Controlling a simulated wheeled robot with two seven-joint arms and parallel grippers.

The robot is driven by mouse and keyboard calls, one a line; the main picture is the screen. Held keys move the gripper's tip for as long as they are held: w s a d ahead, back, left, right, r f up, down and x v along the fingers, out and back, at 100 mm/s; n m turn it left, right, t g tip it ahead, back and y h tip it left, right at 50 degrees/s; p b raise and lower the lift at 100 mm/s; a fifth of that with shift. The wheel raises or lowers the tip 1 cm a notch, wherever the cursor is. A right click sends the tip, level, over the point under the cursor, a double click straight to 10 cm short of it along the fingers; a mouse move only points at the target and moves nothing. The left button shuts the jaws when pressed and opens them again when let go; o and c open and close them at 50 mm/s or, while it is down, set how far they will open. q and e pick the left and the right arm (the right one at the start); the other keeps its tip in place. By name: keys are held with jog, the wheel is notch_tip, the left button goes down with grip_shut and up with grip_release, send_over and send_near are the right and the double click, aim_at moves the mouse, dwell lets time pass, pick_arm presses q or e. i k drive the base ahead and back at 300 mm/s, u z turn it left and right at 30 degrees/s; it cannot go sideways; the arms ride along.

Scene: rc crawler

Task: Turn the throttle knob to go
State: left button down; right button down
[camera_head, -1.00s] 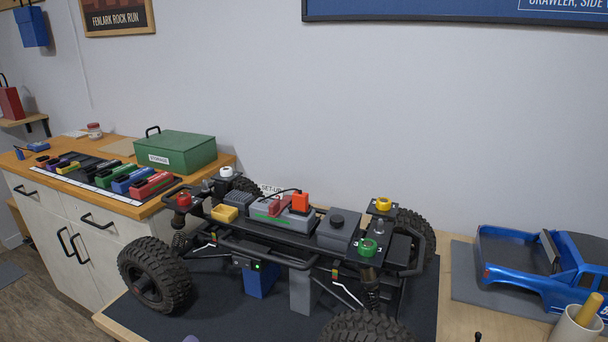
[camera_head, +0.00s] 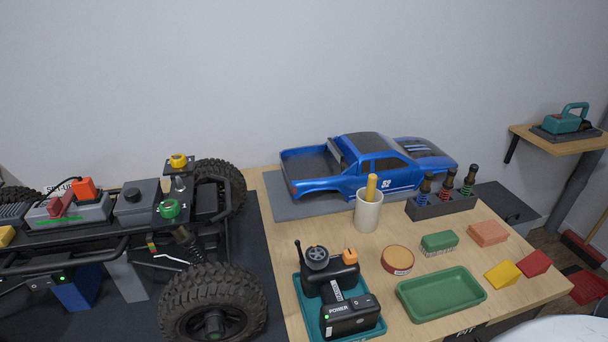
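A black radio transmitter (camera_head: 338,285) lies in a teal tray (camera_head: 376,325) on the wooden bench, right of the crawler. It has a round dark knob (camera_head: 317,254), an orange part (camera_head: 351,255), a short antenna and a block marked POWER with a green light. I cannot tell which part is the throttle knob, nor its setting. The crawler chassis (camera_head: 72,231) stands on a dark mat at the left, partly cut off by the picture edge. A green light shows on its side. Neither of my grippers is in view.
A blue truck body (camera_head: 365,163) lies on a grey mat behind. A cup (camera_head: 368,213), a round tin (camera_head: 397,260), an empty green tray (camera_head: 441,294), a shock rack (camera_head: 440,205), and coloured blocks (camera_head: 502,274) occupy the bench's right side. A crawler wheel (camera_head: 214,304) stands left of the transmitter.

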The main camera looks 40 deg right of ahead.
aim_at(350, 256)
jog(key=z, duration=0.65)
jog(key=k, duration=0.6)
jog(key=z, duration=0.15)
jog(key=i, duration=0.5)
